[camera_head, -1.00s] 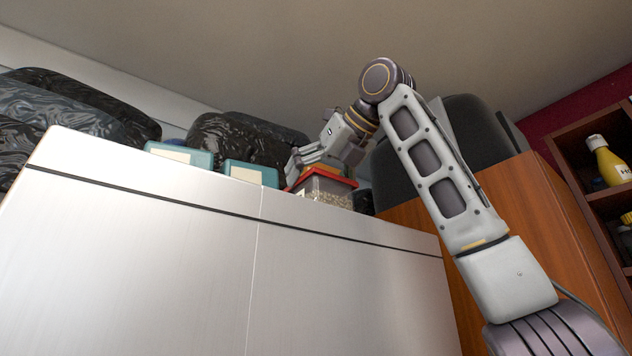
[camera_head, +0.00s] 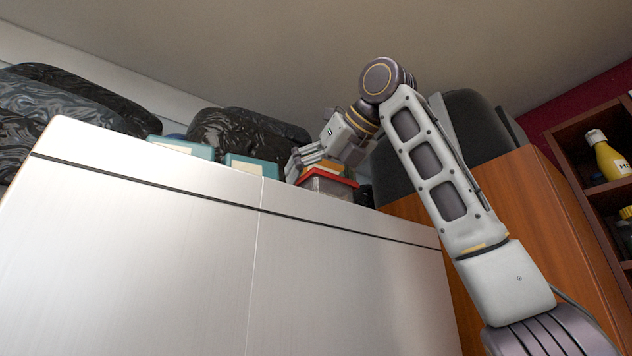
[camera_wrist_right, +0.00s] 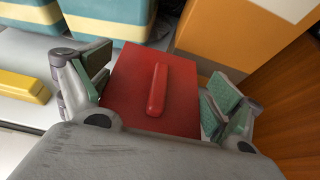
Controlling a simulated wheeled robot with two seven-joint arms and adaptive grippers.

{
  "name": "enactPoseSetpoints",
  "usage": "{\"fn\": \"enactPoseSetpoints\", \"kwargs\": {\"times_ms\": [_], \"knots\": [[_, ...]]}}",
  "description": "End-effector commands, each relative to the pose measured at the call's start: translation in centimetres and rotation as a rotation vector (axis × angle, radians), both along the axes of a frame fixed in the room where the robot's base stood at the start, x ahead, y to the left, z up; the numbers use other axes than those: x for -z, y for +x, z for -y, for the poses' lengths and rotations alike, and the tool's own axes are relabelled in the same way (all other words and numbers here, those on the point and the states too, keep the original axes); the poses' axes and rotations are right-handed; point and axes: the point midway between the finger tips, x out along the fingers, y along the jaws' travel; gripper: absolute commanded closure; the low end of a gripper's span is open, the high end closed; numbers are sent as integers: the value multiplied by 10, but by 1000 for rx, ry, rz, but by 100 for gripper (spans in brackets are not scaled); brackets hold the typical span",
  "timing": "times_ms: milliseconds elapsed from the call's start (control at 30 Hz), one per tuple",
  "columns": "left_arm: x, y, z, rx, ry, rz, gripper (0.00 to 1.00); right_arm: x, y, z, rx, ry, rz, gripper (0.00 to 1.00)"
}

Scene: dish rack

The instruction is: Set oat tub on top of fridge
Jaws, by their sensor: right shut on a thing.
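The oat tub (camera_head: 330,188), a see-through box with a red lid, is at the top front edge of the pale metallic fridge (camera_head: 150,250) in the head view. My right gripper (camera_head: 312,166) is shut on the oat tub from above. The red lid and its raised handle also show in the right wrist view, with the oat tub (camera_wrist_right: 130,88) between the two fingers. The front edge hides the tub's base, so I cannot tell whether it touches the fridge top. My left gripper is not in view.
Two teal boxes (camera_head: 255,169) stand left of the tub on the fridge top, with black bags (camera_head: 245,130) behind. An orange box (camera_wrist_right: 235,40) is close by in the wrist view. A wooden cabinet (camera_head: 530,200) stands to the right, below a dark grey object (camera_head: 470,125).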

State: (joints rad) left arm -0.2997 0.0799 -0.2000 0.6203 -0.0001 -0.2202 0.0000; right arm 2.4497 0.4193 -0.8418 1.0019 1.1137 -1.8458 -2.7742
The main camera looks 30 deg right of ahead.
Motion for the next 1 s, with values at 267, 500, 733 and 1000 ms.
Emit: {"fn": "enactPoseSetpoints", "kwargs": {"times_ms": [267,500,733,1000], "knots": [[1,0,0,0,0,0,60,1,0,0,0,0,1,53],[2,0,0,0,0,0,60,4,0,0,0,1,1,53],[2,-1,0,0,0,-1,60,4,0,0,0,0,1,0],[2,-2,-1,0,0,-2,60,5,0,0,0,0,-1,0]]}}
